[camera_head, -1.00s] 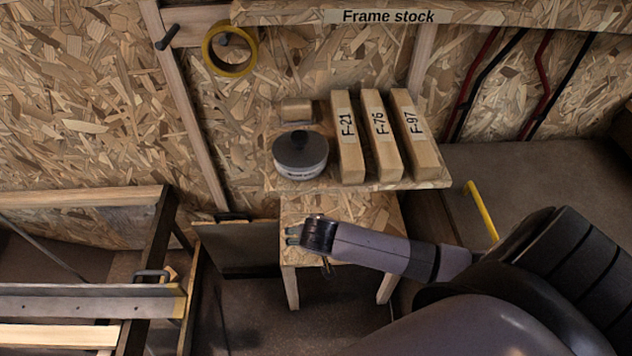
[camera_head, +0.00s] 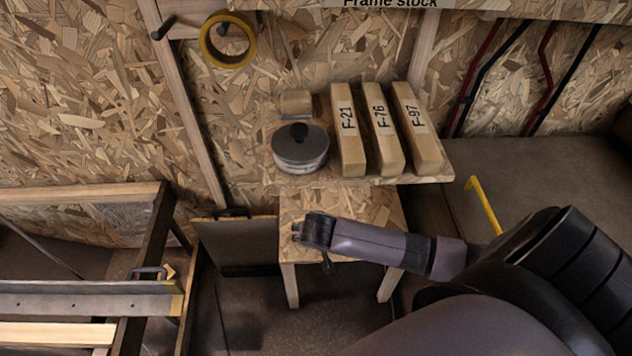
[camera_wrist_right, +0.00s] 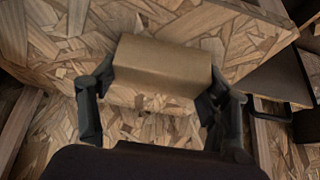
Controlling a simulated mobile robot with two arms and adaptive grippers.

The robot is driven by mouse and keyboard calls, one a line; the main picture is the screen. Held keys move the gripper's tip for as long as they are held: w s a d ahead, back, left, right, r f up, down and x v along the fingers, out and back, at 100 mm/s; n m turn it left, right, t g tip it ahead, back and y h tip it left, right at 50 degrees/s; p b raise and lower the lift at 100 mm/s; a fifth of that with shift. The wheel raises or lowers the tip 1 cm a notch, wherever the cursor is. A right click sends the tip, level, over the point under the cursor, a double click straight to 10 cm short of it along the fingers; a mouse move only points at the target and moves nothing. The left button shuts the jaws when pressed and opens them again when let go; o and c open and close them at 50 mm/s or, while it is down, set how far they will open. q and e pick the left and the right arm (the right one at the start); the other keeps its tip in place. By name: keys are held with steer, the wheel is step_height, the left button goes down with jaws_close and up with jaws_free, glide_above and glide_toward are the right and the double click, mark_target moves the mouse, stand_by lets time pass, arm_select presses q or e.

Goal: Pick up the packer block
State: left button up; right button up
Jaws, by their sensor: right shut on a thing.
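A plain tan wooden block, which I take to be the packer block (camera_wrist_right: 160,66), sits between the two dark fingers of my right gripper (camera_wrist_right: 160,105) in the right wrist view. The fingers are against its two ends. In the head view my right gripper (camera_head: 300,231) is over the small chipboard stool (camera_head: 365,207), below the shelf front; the held block cannot be made out there. Another small wooden block (camera_head: 296,102) stands on the shelf behind the round pot. My left gripper is not in view.
The chipboard shelf (camera_head: 432,180) above the stool holds the grey-lidded pot (camera_head: 300,155) and labelled blocks F-21 (camera_head: 347,130), F-76 (camera_head: 382,130) and F-97 (camera_head: 416,130). A frame bench (camera_head: 70,300) stands at left. A yellow bar (camera_head: 483,205) is at right.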

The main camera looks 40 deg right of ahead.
steer(key=c, duration=0.5)
